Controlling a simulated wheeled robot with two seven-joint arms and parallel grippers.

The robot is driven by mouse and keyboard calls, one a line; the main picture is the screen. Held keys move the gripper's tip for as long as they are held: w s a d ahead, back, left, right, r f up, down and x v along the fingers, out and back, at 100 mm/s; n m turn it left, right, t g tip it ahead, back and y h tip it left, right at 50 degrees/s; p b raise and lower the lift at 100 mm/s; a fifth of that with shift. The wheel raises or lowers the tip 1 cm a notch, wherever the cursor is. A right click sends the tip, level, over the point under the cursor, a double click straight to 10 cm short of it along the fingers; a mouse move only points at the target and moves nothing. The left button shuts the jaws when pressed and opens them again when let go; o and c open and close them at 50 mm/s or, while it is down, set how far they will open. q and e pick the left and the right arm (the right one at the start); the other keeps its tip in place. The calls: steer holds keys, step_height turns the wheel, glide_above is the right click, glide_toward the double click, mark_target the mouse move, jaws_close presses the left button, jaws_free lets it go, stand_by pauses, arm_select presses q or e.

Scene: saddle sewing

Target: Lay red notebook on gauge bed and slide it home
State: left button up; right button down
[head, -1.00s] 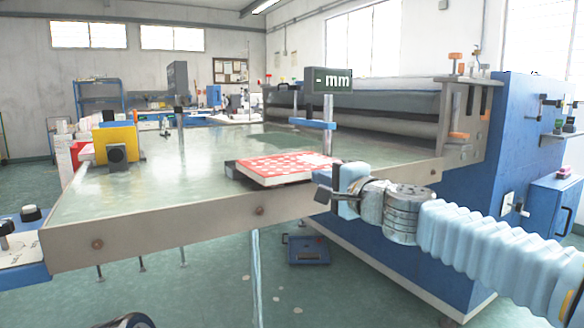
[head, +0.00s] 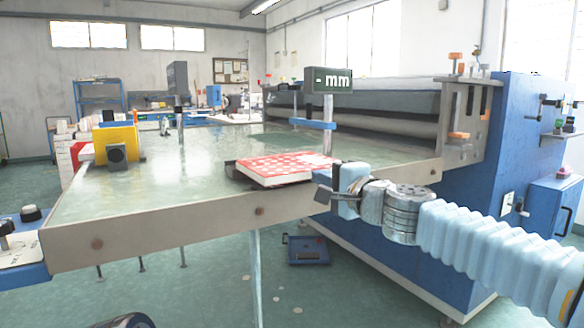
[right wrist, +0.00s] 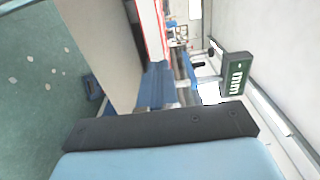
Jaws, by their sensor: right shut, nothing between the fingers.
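The red notebook (head: 275,167), with a light pattern on its cover and pale page edges, lies flat near the front edge of the metal table in the head view. A dark low piece (head: 233,170) shows at its left side. A gauge with a display reading "- mm" (head: 333,80) stands behind it on posts, with a blue bar (head: 313,124) below the display. The display also shows in the right wrist view (right wrist: 236,75). My right gripper (head: 322,195) is shut and empty, at the table's front edge just right of the notebook. My left gripper is out of view.
The table top (head: 130,195) is largely clear left of the notebook. A yellow block with a black knob (head: 116,150) stands at its left. Rollers (head: 385,125) and a blue machine housing (head: 500,150) close off the back and right.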

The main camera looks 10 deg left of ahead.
mark_target(308, 168)
steer(key=shift+p+x, duration=0.95)
steer(key=shift+x, duration=2)
steer(key=b+v, duration=0.2)
steer(key=v, duration=0.4)
